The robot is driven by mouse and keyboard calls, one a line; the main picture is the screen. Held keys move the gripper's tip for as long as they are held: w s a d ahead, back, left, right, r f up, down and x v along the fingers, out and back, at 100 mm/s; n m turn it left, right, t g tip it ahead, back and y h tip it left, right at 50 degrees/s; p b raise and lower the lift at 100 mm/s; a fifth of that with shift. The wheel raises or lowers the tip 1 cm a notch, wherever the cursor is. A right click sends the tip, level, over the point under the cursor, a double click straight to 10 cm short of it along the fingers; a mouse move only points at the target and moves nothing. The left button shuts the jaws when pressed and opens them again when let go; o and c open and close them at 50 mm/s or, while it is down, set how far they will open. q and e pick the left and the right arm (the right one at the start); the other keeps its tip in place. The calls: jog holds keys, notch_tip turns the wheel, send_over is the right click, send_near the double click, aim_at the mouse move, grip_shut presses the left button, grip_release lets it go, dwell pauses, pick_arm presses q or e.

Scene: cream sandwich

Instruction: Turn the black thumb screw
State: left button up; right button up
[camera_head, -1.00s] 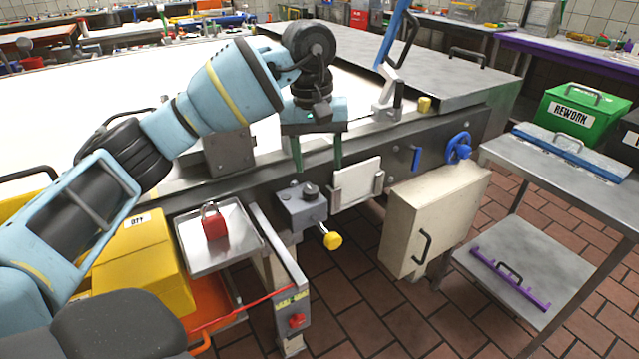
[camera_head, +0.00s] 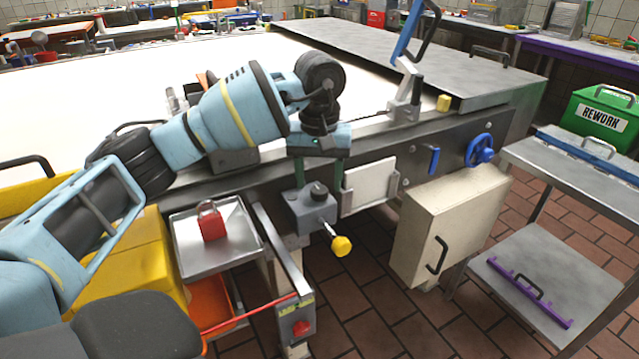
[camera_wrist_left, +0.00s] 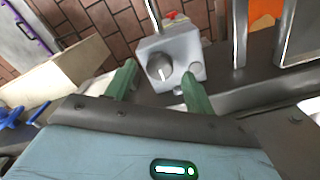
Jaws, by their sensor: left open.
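The black thumb screw (camera_head: 319,188) is a dark round knob on top of a small grey box (camera_head: 309,213) fixed to the front rail. It also shows in the left wrist view (camera_wrist_left: 159,67), with a pale line on its face. My left gripper (camera_head: 319,178) is open, its green fingers pointing down just above the box, one to each side of the screw as seen from the head. In the left wrist view the fingertips (camera_wrist_left: 160,74) are spread wider than the knob; I cannot tell whether they touch anything. My right gripper is not in view.
A yellow knob (camera_head: 341,246) sticks out below the box on a rod. A white plate in a holder (camera_head: 370,185) is just right of it. A metal tray (camera_head: 187,252) with a red padlock (camera_head: 210,222) lies left. A cream cabinet (camera_head: 455,222) stands right.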

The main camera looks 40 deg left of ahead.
pick_arm(q)
jog(key=shift+f, duration=0.85)
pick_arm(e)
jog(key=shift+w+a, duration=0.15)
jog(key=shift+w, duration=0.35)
pick_arm(q)
jog(key=shift+c, duration=0.3)
jog(key=c, duration=0.9)
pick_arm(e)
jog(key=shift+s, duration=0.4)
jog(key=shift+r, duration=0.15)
